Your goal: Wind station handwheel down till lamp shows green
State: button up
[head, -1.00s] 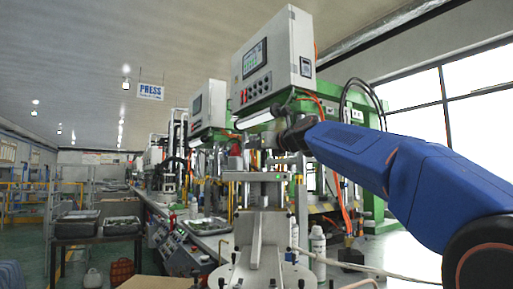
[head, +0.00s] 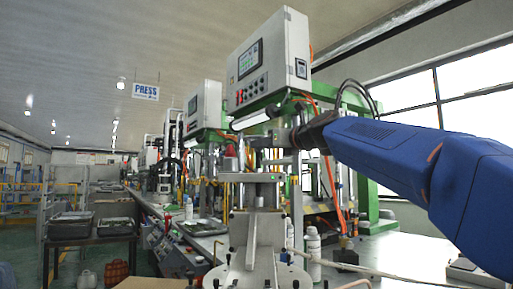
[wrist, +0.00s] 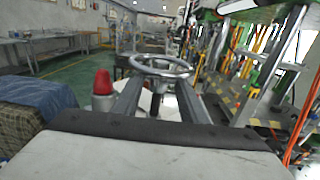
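The handwheel (wrist: 160,67) is a silver spoked ring on a dark stem in the wrist view. My gripper (wrist: 160,88) has its two dark fingers apart, with the wheel just past and between the tips; I cannot tell whether they touch it. In the head view my gripper (head: 276,140) is above the metal station (head: 256,205), and the wheel is not clear there. A red-topped cylinder (wrist: 103,82), perhaps a lamp, stands left of the fingers; a red top also shows in the head view (head: 230,161).
A control cabinet (head: 268,62) on a green frame hangs above and behind my gripper. A long bench with trays (head: 203,228) runs to the left. White bottles (head: 313,243) stand right of the station. Orange hoses (wrist: 300,130) hang at right in the wrist view.

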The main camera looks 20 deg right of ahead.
jog(key=v, duration=1)
dwell(0.3)
